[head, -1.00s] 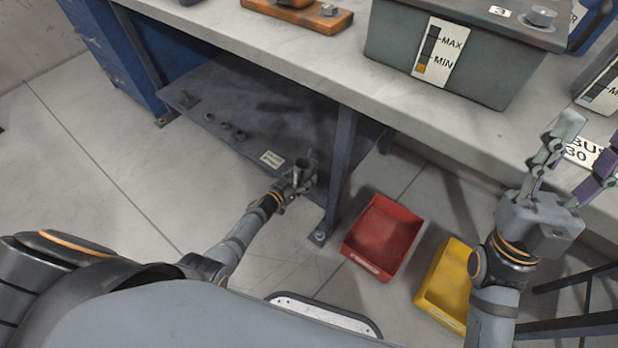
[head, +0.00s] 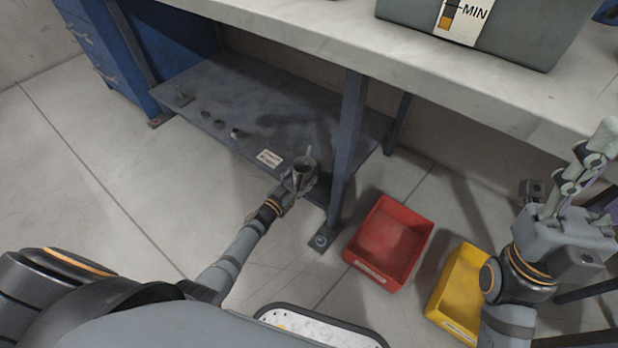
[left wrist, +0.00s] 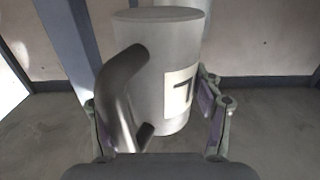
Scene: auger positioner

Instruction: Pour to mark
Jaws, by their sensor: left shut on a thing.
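My left gripper (head: 301,180) is shut on a small grey jug (head: 306,166) at the front edge of the low shelf under the bench. In the left wrist view the jug (left wrist: 170,70) stands upright between the fingers, with a dark handle at left and a white label partly hidden at right. Its contents cannot be seen. A grey-green tank (head: 500,28) stands on the bench, cut by the top edge.
The low shelf (head: 215,85) holds several small dark parts and a white label (head: 270,158). A bench leg (head: 348,150) stands just right of the jug. Red (head: 390,240) and yellow (head: 462,290) bins are on the floor. The floor at left is clear.

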